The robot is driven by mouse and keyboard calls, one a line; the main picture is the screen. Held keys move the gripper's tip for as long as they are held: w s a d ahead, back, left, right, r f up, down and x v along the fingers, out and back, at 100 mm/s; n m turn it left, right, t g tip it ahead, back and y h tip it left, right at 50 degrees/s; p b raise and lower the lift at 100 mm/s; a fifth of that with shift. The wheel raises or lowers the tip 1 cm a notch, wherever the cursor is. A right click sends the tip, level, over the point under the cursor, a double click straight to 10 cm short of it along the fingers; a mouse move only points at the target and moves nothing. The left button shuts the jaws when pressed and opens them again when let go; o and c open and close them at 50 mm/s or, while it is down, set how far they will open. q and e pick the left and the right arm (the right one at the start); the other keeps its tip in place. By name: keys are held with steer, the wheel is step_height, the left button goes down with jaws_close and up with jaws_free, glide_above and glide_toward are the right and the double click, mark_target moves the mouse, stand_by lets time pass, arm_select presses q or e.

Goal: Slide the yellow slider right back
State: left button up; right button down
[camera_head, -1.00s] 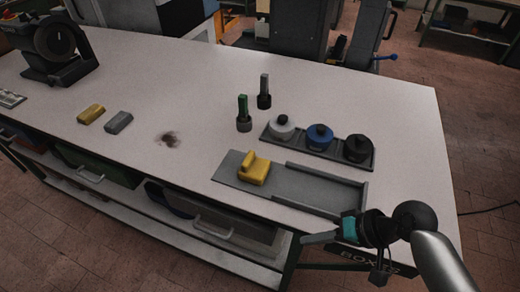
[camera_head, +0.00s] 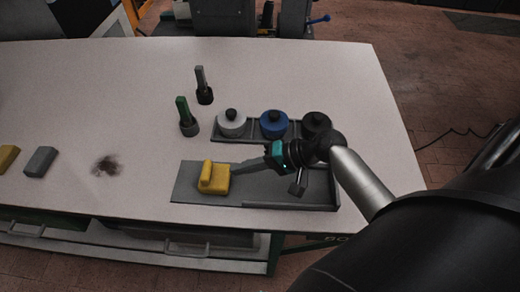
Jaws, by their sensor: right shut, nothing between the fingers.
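The yellow slider (camera_head: 213,178) sits near the left end of a grey track plate (camera_head: 262,202) on the table. It has a raised ridge on its left side. My right gripper (camera_head: 236,169) is shut, with its fingertips close to the slider's right side. I cannot tell whether they touch it. My right arm and gripper hide part of the track's right half. My left gripper is not in view.
Behind the track is a tray (camera_head: 250,137) with a white, a blue and a black knobbed weight. A green-handled tool (camera_head: 187,118) and a grey-handled tool (camera_head: 203,86) stand behind left. A grey block (camera_head: 40,161) and a yellow block (camera_head: 7,158) lie at far left.

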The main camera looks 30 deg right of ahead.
mark_target(210, 172)
steer(key=w+a, duration=0.1)
steer(key=a, duration=0.1)
steer(key=w+a, duration=0.1)
steer(key=shift+w+a+f+p, duration=0.25)
steer(key=shift+w+a+p, duration=0.05)
steer(key=shift+a+p, duration=0.1)
steer(key=shift+w+a, duration=0.1)
steer(key=shift+a, duration=0.05)
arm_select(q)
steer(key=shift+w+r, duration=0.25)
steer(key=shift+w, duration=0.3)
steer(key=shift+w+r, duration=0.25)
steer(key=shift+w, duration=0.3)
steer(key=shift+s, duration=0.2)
arm_select(e)
steer(key=w+a, duration=0.2)
steer(key=a, duration=0.1)
steer(key=w+a+p, duration=0.1)
steer(key=shift+w+a, duration=0.1)
steer(key=shift+a, duration=0.3)
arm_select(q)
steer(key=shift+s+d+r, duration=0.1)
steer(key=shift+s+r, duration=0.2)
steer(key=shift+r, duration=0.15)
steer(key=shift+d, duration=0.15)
